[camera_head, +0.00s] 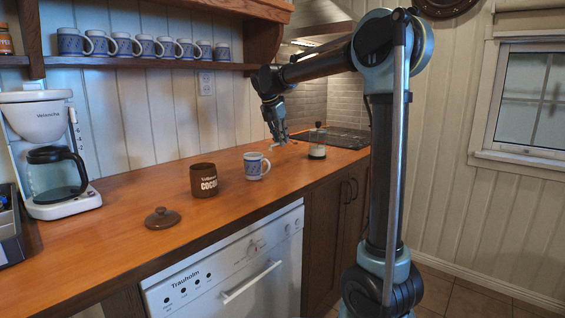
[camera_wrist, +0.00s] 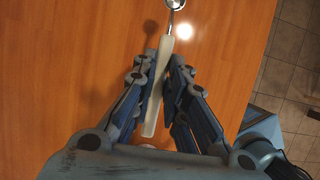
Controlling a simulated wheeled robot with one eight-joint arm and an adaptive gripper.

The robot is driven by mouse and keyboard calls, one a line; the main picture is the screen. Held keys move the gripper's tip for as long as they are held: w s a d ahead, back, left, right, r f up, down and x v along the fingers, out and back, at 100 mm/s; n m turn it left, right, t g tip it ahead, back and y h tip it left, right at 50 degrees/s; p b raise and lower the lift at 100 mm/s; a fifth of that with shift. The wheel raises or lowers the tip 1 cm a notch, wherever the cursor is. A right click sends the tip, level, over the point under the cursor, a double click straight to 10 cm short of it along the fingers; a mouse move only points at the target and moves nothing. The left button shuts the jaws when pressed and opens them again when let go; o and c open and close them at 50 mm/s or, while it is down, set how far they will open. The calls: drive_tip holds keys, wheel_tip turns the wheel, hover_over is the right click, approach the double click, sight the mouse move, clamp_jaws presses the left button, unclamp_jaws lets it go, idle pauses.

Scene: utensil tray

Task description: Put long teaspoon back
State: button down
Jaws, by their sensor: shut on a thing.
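The long teaspoon (camera_wrist: 155,95) has a pale handle and a shiny metal bowl at the top edge of the wrist view. My gripper (camera_wrist: 167,62) is shut on its handle, with one finger on each side. In the head view my gripper (camera_head: 277,138) hangs above the counter, behind and right of the patterned mug. The spoon is too small there to make out clearly. A dark grey container (camera_head: 12,238) with blue items is cut off at the left edge; I cannot tell whether it is the utensil tray.
On the wooden counter (camera_head: 110,200) stand a white coffee maker (camera_head: 35,120), a brown cocoa jar (camera_head: 203,180), its likely lid (camera_head: 162,218), a patterned mug (camera_head: 256,167) and a glass jar (camera_head: 317,148). Several mugs line the shelf (camera_head: 150,64). The counter between coffee maker and cocoa jar is clear.

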wheel_tip(320, 180, down, 8)
drive_tip(key=shift+r, duration=0.15)
drive_tip(key=c, duration=1.6)
unclamp_jaws()
drive_tip(key=v, duration=1.2)
drive_tip(key=shift+d, duration=0.1)
drive_tip(key=s+d+f+m+g+y, duration=0.1)
drive_tip(key=s+d+f+m, duration=0.4)
drive_tip(key=s+d+m, duration=0.4)
drive_tip(key=s+d+f+m, duration=0.45)
drive_tip(key=s+d, duration=0.25)
drive_tip(key=d, duration=0.4)
drive_tip(key=s+d+f+m+y, duration=0.1)
drive_tip(key=s+d+f+m, duration=0.3)
drive_tip(key=s+f+m, duration=0.3)
drive_tip(key=s+d+f+m, duration=0.3)
drive_tip(key=s+f+m, duration=0.4)
drive_tip(key=s+f, duration=0.6)
drive_tip(key=shift+d+f+m+y, duration=0.35)
drive_tip(key=shift+d+f+y, duration=0.05)
